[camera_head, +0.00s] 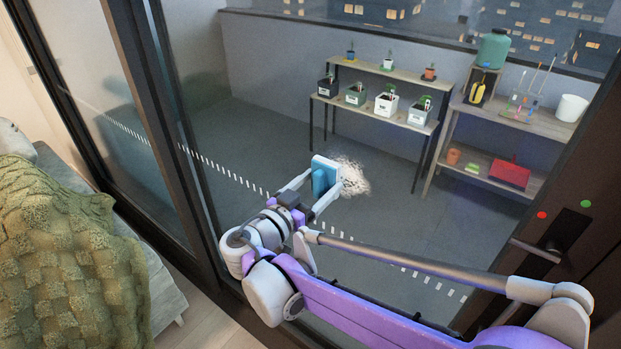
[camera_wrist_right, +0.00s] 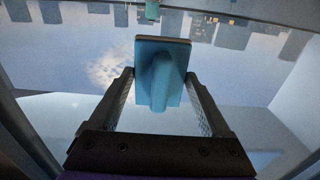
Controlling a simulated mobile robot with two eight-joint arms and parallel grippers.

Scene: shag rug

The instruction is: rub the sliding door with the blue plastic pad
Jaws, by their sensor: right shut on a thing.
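The sliding door (camera_head: 262,135) is a large glass pane in a dark frame, with a row of white dashes across it. A whitish smudge (camera_head: 354,182) shows on the glass and appears as a pale patch in the wrist view (camera_wrist_right: 105,70). My right gripper (camera_head: 323,182) is shut on the blue plastic pad (camera_head: 324,166), holding it by its raised grip. The pad is just left of the smudge, partly overlapping its edge in the head view. In the wrist view the pad (camera_wrist_right: 176,52) faces away between the fingers; I cannot tell whether it touches the glass. My left gripper is not in view.
A door handle (camera_head: 536,251) is on the dark right frame, with red and green dots above it. A sofa with a green knitted blanket (camera_head: 60,255) stands at the left. Behind the glass are plant shelves (camera_head: 400,82) and a shelf with a red toolbox (camera_head: 509,174).

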